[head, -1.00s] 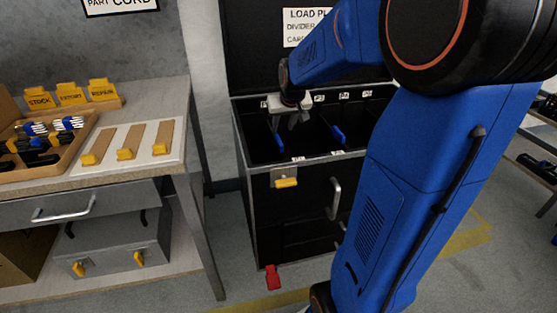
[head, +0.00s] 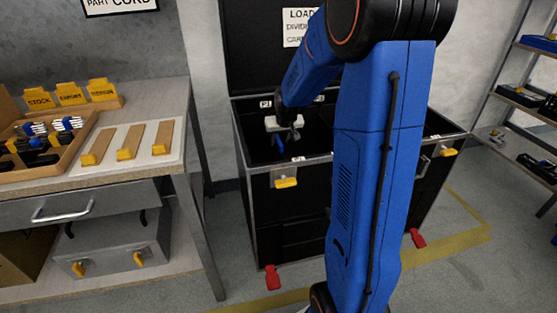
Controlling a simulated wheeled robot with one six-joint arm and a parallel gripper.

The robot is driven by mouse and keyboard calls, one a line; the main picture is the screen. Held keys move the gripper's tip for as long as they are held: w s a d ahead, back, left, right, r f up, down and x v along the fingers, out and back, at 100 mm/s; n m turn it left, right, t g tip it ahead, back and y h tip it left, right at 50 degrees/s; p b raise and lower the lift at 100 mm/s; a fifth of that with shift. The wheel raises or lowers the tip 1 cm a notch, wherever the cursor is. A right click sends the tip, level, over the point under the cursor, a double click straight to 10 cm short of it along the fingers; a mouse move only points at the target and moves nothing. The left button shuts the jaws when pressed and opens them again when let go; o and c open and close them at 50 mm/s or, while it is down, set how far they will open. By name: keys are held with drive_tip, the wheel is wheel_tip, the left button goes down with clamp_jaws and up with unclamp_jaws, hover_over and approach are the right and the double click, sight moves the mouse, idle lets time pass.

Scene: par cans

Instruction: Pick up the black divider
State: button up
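A large black case (head: 300,207) stands open on the floor, its lid raised at the back. Its inside is dark, and I cannot pick out the black divider with certainty. A blue tab (head: 279,145) shows inside near the front left wall, perhaps part of a divider. My gripper (head: 294,134) points down into the left part of the case opening, just behind and right of that tab. Its fingers are small and dark here. I cannot tell whether they are open or hold anything. My arm hides the case's middle and right part.
A workbench (head: 100,178) on the left carries a tray of tools (head: 40,172), a white board with wooden strips (head: 128,150) and yellow labelled holders (head: 70,94). Shelving (head: 515,95) stands on the right. Red floor pieces (head: 272,278) sit at the case's front corners.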

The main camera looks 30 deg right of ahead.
sight(278, 158)
drive_tip(key=shift+x, duration=2.8)
drive_tip(key=shift+w, duration=0.1)
drive_tip(key=shift+c, duration=0.2)
clamp_jaws()
